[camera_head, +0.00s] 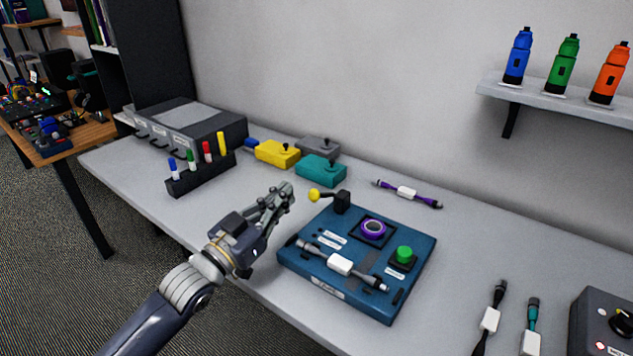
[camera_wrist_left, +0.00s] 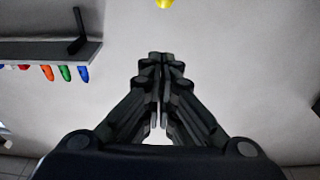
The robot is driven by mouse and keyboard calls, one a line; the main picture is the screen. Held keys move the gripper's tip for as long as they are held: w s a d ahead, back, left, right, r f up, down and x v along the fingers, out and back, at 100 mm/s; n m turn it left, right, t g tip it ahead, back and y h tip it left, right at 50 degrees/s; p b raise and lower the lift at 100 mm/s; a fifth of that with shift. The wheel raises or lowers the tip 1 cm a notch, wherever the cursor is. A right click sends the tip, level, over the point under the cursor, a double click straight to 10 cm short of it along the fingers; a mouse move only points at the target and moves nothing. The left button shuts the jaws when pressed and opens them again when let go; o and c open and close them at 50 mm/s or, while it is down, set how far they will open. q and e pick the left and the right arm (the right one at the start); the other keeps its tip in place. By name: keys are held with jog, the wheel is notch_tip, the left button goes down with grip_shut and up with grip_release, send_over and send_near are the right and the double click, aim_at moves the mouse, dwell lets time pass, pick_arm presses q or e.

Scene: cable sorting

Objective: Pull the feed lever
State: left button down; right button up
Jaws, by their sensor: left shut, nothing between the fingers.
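The feed lever is a black arm with a yellow ball knob (camera_head: 314,195) at the back left of the blue machine box (camera_head: 325,267). The knob also shows in the left wrist view (camera_wrist_left: 166,3), cut off at the top edge. My left gripper (camera_head: 287,190) is just left of the knob, apart from it, with a small gap. Its fingers (camera_wrist_left: 160,58) are shut together and empty. A cable with a white label (camera_head: 340,265) lies on the box top. A purple ring (camera_head: 373,228) and a green button (camera_head: 404,253) are also on the box. My right gripper is not in view.
A marker rack (camera_head: 200,178) stands left of my gripper. A purple cable (camera_head: 407,192) lies behind the machine. More cables lie at the right. The table (camera_head: 455,245) between is clear.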

pick_arm(q)
notch_tip(320, 180, up, 2)
jog(key=p, duration=0.2)
send_over(312, 197)
jog(key=f, duration=0.4)
jog(key=shift+s+a, duration=0.35)
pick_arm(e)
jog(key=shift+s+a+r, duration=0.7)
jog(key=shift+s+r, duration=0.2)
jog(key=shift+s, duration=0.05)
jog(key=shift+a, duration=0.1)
